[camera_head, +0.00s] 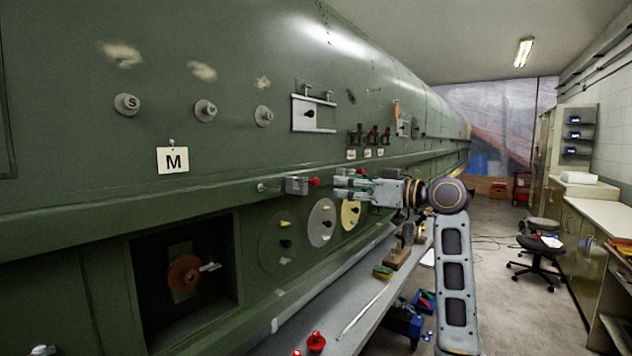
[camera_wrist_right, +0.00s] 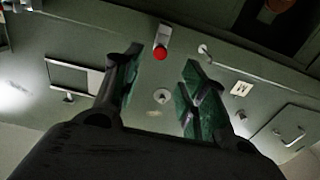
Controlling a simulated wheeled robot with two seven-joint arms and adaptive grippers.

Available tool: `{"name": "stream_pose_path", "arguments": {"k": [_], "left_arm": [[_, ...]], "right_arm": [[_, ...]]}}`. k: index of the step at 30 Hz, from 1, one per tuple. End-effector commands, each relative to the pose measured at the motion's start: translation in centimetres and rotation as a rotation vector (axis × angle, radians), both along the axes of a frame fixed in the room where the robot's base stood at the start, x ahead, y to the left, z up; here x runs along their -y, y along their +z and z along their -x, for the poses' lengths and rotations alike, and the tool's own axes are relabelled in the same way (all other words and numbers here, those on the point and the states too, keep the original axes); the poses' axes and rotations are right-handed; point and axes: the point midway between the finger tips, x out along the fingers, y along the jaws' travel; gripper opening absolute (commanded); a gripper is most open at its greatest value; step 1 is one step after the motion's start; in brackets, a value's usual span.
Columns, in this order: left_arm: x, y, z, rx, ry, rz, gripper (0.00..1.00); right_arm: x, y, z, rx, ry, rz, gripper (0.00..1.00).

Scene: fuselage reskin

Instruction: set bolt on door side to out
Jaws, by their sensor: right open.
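A grey block with a red knob (camera_head: 314,181) on its right side is mounted on the green fuselage wall. A short metal rod with a rounded end (camera_head: 264,188) sticks out just left of the block. I cannot tell which of these is the bolt, or its setting. My right gripper (camera_head: 338,184) is open and empty just right of the red knob, apart from it. In the right wrist view the red knob (camera_wrist_right: 160,53) shows beyond the gap between the open green-padded fingers (camera_wrist_right: 160,88), and the rod (camera_wrist_right: 205,53) shows to its right. My left gripper is not in view.
An M tag (camera_head: 172,160) hangs on the wall above a dark recess with a brown wheel (camera_head: 184,276). Round dials (camera_head: 321,223) sit below the block. A grey bench (camera_head: 365,318) holds tools and a red-topped object. The floor at right is open around a stool (camera_head: 540,247).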

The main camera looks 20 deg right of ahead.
Motion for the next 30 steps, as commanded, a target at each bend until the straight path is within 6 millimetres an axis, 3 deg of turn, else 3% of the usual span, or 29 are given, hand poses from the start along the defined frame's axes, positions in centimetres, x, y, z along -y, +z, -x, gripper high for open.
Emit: {"name": "stream_pose_path", "arguments": {"k": [15,22,30], "left_arm": [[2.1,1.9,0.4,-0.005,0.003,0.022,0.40],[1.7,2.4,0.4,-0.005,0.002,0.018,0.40],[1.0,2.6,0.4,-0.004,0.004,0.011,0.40]], "right_arm": [[-4.3,0.2,-5.4,-0.003,0.002,-0.002,0.42],[-5.7,0.1,-7.3,-0.002,0.001,-0.001,0.42],[-6.3,0.0,-8.0,-0.001,0.000,0.001,0.42]]}}
